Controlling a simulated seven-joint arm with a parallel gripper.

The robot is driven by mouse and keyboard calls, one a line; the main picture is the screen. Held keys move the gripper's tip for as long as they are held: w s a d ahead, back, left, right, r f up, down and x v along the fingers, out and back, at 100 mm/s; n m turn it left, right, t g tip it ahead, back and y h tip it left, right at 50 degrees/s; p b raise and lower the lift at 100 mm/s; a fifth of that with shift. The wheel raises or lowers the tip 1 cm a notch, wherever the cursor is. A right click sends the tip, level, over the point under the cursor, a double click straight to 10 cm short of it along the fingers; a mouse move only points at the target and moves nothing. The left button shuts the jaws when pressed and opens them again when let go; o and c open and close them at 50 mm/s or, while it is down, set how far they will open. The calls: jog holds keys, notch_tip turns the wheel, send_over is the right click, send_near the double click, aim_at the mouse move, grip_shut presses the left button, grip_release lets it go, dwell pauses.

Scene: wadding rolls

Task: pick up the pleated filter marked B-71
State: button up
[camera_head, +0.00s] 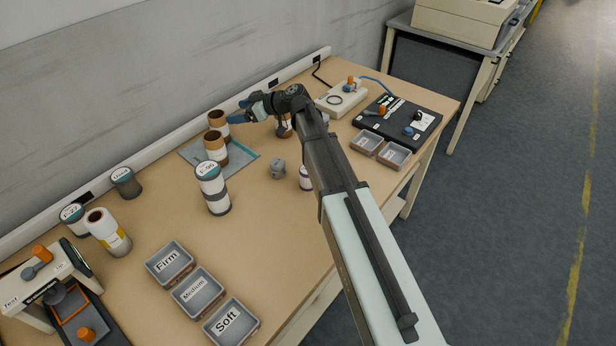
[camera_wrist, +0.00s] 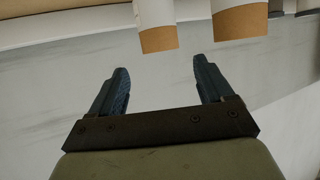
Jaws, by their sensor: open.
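I cannot read the marking B-71 on anything in view. In the head view, two brown-topped rolls, the rear one (camera_head: 218,122) and the front one (camera_head: 215,148), stand upright on a grey mat (camera_head: 243,160). A white and grey canister (camera_head: 212,190) with a partly legible lid label stands in front of them. My gripper (camera_head: 240,112) is open and empty, just right of the rear roll and apart from it. In the wrist view my blue fingers (camera_wrist: 163,85) are spread, and two white and brown cylinders, one left (camera_wrist: 158,38) and one right (camera_wrist: 240,22), lie beyond the tips.
A labelled canister (camera_head: 73,217), a dark canister (camera_head: 126,182) and a white roll (camera_head: 107,231) stand at left. Trays marked Firm (camera_head: 170,263), Medium (camera_head: 198,292) and Soft (camera_head: 230,321) line the front. A small grey part (camera_head: 278,169) lies mid-table. A wall runs behind.

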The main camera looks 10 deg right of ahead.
jog(key=shift+d, duration=0.15)
jog(key=s+d+r+n+t+h, duration=0.1)
jog(key=s+d+r, duration=0.15)
jog(key=r, duration=0.35)
jog(key=s+d+r+t, duration=0.1)
jog(key=d+r, duration=0.2)
jog(key=r, duration=0.2)
jog(key=n+g+h, duration=0.5)
jog(key=g+h, duration=0.2)
jog(key=h, duration=0.3)
send_near(306, 176)
jog(key=f, duration=0.2)
jog(key=w+f, duration=0.1)
jog(key=f, duration=0.1)
jog(key=w+f, duration=0.1)
jog(key=f, duration=0.2)
jog(key=shift+a, duration=0.3)
jog(key=shift+w+a+f, duration=0.1)
jog(key=shift+f, duration=1.25)
jog(key=shift+a+f, duration=0.1)
jog(key=shift+f, duration=1.2)
jog(key=shift+c, duration=0.2)
